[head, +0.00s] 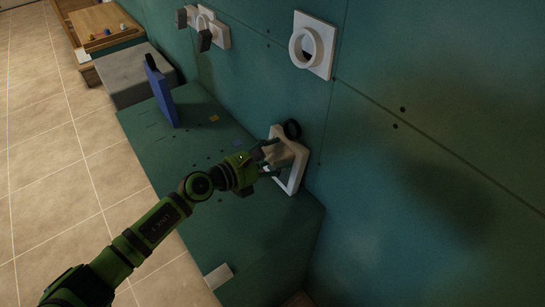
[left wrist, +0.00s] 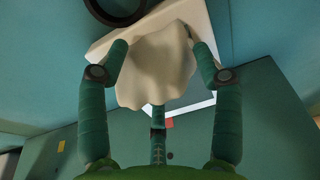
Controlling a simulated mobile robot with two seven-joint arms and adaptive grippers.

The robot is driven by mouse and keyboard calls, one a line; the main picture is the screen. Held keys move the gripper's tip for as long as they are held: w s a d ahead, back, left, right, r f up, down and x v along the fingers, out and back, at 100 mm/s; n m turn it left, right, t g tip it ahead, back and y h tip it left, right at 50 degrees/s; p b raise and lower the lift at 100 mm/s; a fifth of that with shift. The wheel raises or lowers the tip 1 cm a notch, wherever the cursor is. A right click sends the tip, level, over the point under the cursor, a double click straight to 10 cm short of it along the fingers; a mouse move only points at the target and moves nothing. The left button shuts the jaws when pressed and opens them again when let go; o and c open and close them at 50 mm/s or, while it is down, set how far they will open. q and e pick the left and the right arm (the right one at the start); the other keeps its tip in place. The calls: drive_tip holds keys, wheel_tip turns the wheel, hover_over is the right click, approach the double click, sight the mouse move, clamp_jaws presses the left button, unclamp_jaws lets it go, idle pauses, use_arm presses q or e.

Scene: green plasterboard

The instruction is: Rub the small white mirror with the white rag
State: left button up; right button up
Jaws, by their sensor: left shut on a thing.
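The white rag (left wrist: 155,68) is pinched between the fingers of my left gripper (left wrist: 158,52). In the left wrist view it hangs as a crumpled cream cloth in front of the small white mirror (left wrist: 104,46), seemingly against its face. In the head view the mirror (head: 296,176) is a white square frame at the wall, just above the green ledge. The left gripper (head: 272,159) reaches it from the left, and the rag (head: 283,152) shows at its fingers. The rag hides much of the mirror's face. My right gripper is not in view.
A dark ring (head: 292,128) sits just above the mirror. A white round fitting (head: 323,70) and white wall fittings (head: 222,33) are higher up. A blue panel (head: 163,97) stands on the green ledge (head: 235,215). A white block (head: 219,276) lies at its front edge.

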use_arm(q)
drive_tip(key=shift+s+a+f+b, duration=0.15)
drive_tip(key=shift+a+f+b, duration=0.1)
drive_tip(key=shift+f+b, duration=1)
drive_tip(key=shift+s+a+f+b, duration=0.15)
drive_tip(key=shift+a+f+b, duration=0.05)
drive_tip(key=shift+f+b, duration=0.95)
drive_tip(key=shift+s+a+f+b, duration=0.15)
drive_tip(key=shift+a+f+b, duration=0.1)
drive_tip(key=shift+f+b, duration=1)
drive_tip(key=shift+f+p, duration=0.15)
drive_tip(key=shift+p, duration=0.15)
drive_tip(key=shift+s+a, duration=0.25)
drive_tip(key=shift+a, duration=0.2)
drive_tip(key=p+v, duration=0.1)
drive_tip(key=v, duration=0.1)
drive_tip(key=shift+s+a+r, duration=0.2)
drive_tip(key=shift+a+r, duration=0.05)
drive_tip(key=shift+v, duration=1.15)
